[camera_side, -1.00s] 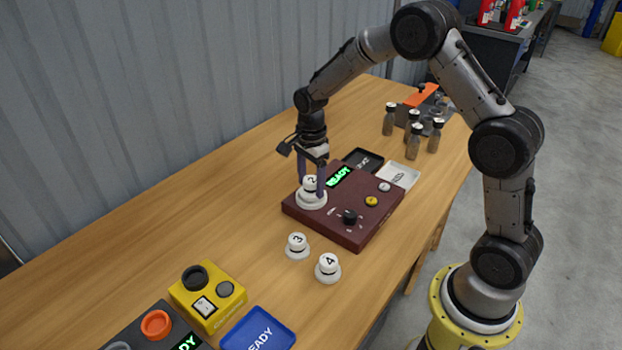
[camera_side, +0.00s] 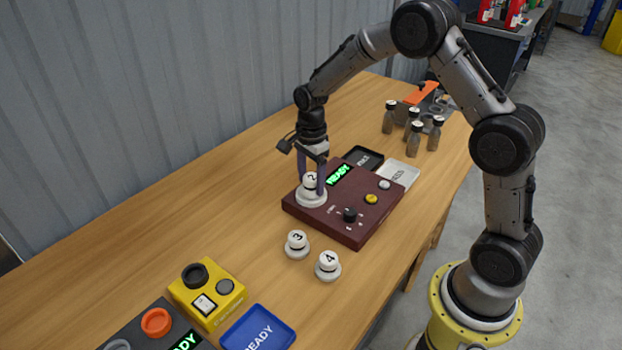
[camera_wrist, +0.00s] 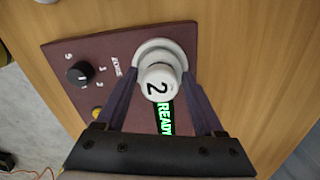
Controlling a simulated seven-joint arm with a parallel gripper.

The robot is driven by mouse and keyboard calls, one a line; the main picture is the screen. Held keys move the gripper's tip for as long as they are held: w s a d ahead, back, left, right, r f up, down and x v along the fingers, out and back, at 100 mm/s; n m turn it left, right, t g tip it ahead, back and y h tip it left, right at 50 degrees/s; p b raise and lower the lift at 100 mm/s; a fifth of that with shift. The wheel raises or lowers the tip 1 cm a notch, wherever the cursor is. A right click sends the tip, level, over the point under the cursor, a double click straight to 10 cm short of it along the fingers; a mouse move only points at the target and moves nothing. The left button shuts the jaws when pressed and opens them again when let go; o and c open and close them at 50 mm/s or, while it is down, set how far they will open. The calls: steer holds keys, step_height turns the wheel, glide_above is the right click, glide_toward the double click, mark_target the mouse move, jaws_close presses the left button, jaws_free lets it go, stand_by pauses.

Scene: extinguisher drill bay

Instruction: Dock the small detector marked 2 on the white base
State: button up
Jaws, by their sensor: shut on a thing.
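The white detector marked 2 (camera_side: 310,182) stands upright at the white round base (camera_side: 312,197) on the maroon panel. My gripper (camera_side: 312,186) is shut on the detector, one purple finger on each side. In the wrist view the detector (camera_wrist: 158,84) is between the fingers of my gripper (camera_wrist: 158,90), over the white base (camera_wrist: 160,50), whose rim shows around it. Whether the detector is fully seated cannot be told, as its underside is hidden.
The maroon panel (camera_side: 345,228) has a lit READY display, a black knob (camera_side: 350,215) and buttons. Detectors marked 3 (camera_side: 297,243) and 4 (camera_side: 327,265) stand in front. Black and white trays (camera_side: 398,174) lie behind the panel. Bottles (camera_side: 415,140) stand farther right.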

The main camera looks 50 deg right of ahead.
mark_target(311, 177)
steer(key=shift+f, duration=0.6)
steer(key=o, duration=1.1)
steer(key=shift+r, duration=5.5)
